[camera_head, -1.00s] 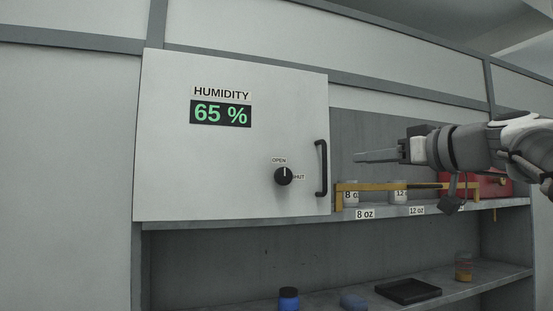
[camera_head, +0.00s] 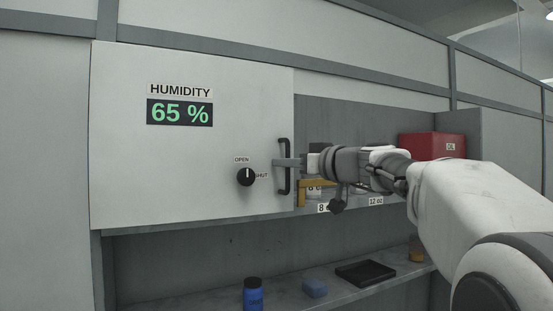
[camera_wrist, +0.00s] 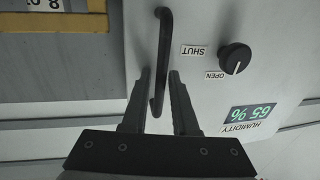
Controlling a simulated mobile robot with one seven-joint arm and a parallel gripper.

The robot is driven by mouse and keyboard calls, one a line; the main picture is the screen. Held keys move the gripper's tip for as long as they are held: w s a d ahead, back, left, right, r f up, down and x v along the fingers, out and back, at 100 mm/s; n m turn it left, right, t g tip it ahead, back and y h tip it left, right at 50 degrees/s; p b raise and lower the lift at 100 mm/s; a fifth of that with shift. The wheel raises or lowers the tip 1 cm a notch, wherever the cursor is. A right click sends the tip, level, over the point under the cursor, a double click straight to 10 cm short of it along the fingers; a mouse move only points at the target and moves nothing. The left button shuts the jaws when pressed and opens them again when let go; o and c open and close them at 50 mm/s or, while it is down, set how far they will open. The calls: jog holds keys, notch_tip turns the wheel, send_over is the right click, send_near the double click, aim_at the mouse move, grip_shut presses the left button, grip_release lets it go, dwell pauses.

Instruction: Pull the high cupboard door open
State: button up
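The high cupboard door (camera_head: 190,190) is a flat white panel that looks closed. Its black vertical bar handle (camera_head: 283,181) is near its right edge. My gripper (camera_head: 284,163) reaches in from the right at the handle's middle height. In the wrist view, the handle (camera_wrist: 164,40) runs between the two fingers of my gripper (camera_wrist: 159,76), with a gap visible on each side. The fingers are apart and not clamped on it. A black knob (camera_head: 246,177) labelled OPEN and SHUT sits left of the handle, with its white mark pointing up.
A HUMIDITY 65 % display (camera_head: 180,112) is on the door. Right of the door, an open shelf holds a yellow rack (camera_head: 302,194) and a red box (camera_head: 432,146). The lower shelf holds a blue bottle (camera_head: 253,294), a blue block (camera_head: 315,288) and a black tray (camera_head: 365,273).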

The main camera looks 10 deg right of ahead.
grip_shut()
dwell(1.4)
